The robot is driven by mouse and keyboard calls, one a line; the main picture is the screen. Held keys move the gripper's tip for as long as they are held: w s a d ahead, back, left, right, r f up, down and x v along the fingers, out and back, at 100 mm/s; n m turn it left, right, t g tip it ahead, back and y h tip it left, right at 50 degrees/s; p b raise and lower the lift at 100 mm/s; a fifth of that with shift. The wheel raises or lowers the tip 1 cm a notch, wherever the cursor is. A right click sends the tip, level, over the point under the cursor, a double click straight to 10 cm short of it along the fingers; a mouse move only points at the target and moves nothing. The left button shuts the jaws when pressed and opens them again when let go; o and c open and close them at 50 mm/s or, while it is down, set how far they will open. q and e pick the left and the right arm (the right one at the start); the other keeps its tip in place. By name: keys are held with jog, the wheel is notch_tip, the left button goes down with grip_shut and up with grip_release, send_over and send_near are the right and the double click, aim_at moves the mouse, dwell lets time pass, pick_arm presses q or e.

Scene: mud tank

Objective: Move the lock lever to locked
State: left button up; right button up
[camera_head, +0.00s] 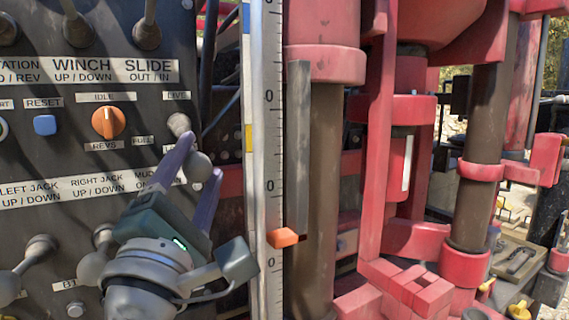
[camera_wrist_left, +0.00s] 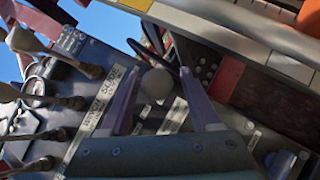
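I cannot read a locked label. In the left wrist view, the knob (camera_wrist_left: 157,84) lies between the open fingers of the left gripper (camera_wrist_left: 160,76), with a gap on both sides. My right gripper is not in view.
An orange dial (camera_head: 108,121) and a blue reset button (camera_head: 45,125) are on the panel (camera_head: 60,225) to the left. Several other levers stand above and below. A tall scale (camera_head: 263,150) and red machinery (camera_head: 325,65) stand close on the right.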

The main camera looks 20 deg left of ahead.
pick_arm(q)
jog(key=shift+r, duration=0.1)
jog(key=b+v, duration=0.4)
jog(key=v, duration=0.6)
dwell(0.4)
